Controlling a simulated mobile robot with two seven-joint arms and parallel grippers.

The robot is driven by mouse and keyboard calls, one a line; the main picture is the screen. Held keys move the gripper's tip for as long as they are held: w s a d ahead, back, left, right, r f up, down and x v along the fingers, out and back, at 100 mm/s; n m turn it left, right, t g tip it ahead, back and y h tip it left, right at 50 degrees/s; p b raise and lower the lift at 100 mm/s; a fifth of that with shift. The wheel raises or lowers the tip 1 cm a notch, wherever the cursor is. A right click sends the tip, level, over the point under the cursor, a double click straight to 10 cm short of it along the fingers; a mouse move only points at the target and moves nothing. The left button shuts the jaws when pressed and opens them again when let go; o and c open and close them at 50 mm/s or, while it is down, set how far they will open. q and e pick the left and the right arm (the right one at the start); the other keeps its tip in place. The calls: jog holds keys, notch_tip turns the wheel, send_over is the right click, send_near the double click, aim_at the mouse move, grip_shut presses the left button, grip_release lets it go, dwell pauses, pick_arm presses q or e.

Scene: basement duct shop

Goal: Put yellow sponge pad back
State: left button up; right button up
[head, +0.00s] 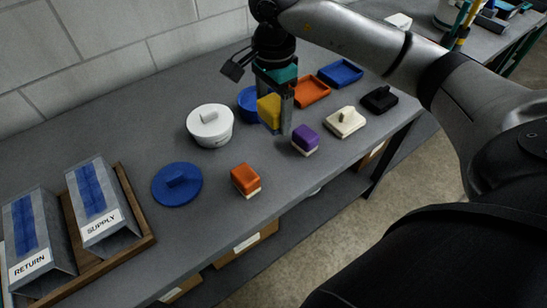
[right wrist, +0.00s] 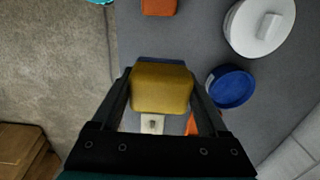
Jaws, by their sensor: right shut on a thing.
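The yellow sponge pad (head: 268,109) is held between the fingers of my right gripper (head: 276,120), above the grey bench. In the right wrist view the yellow pad (right wrist: 162,87) fills the gap between both fingers of the gripper (right wrist: 162,92). An orange sponge pad (head: 245,178) and a purple sponge pad (head: 305,138), each with a pale underside, stand on the bench near its front edge, with a gap between them. The held pad is apart from both. My left gripper does not show.
A white lidded pot (head: 210,126), a blue bowl (head: 248,103) partly hidden by my gripper, and a blue lid (head: 177,184) stand nearby. Orange (head: 311,92) and blue (head: 340,73) trays, a cream lid (head: 345,121) and a black lid (head: 380,98) lie right. Labelled ducts (head: 98,207) stand left.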

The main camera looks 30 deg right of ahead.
aim_at(274, 166)
notch_tip(274, 166, down, 15)
jog(key=shift+f+b, duration=0.1)
jog(key=shift+b, duration=0.3)
jog(key=shift+f, duration=0.15)
jog(key=o, duration=1.1)
notch_tip(274, 166, up, 12)
jog(key=shift+r+p, duration=0.25)
jog(key=shift+p, duration=0.15)
